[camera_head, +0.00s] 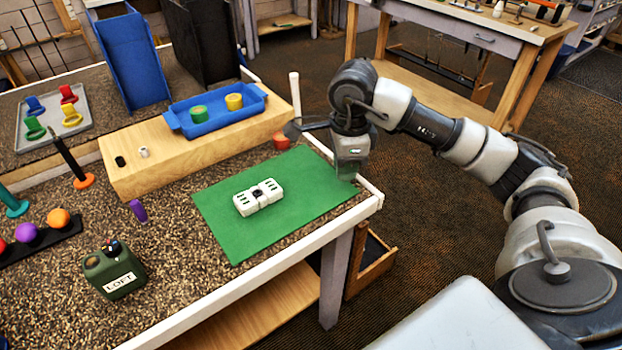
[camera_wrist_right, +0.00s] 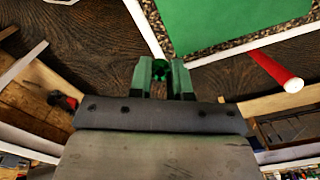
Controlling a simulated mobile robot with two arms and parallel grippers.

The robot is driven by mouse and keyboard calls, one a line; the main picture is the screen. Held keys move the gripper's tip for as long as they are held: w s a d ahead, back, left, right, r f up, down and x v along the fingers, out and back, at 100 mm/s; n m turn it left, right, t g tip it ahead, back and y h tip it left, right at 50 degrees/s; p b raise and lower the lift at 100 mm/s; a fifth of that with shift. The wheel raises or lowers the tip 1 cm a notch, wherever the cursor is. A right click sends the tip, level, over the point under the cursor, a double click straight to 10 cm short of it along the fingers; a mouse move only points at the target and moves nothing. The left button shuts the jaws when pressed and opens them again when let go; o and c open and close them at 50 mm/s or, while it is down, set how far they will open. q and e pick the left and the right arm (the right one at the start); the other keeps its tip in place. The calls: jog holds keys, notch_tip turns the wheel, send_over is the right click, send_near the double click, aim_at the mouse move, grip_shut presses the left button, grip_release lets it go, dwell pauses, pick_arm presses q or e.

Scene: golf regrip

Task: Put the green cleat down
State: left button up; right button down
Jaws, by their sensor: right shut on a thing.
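My right gripper (camera_head: 350,172) is at the far right edge of the bench, by the right corner of the green mat (camera_head: 225,225). In the right wrist view its fingers (camera_wrist_right: 162,80) are closed around a small green piece, the green cleat (camera_wrist_right: 161,69), which shows between the tips. In that view the green mat (camera_wrist_right: 235,22) lies up and to the right, and dark floor shows around the fingers. In the head view the held cleat is hidden or too small to tell. My left gripper is not in view.
A white slotted block (camera_head: 258,197) lies on the mat. A wooden riser (camera_head: 190,158) holds a blue tray (camera_head: 215,117) with green and yellow round pieces. A grey tray (camera_head: 62,100) with coloured pieces stands far left. A green LOFT can (camera_head: 115,272) stands in front. Much of the mat is bare.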

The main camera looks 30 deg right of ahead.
send_over(322, 185)
jog(key=f, duration=0.2)
jog(key=f+p, duration=0.1)
jog(key=f, duration=0.1)
jog(key=shift+s+a, duration=0.1)
jog(key=shift+s, duration=0.2)
jog(key=shift+w+f, duration=0.4)
notch_tip(322, 185, down, 4)
jog(key=shift+r+p, duration=0.1)
jog(key=shift+p, duration=0.25)
jog(key=shift+f, duration=0.2)
jog(key=c, duration=1.1)
grip_release()
jog(key=shift+o, duration=0.2)
jog(key=shift+r, duration=0.1)
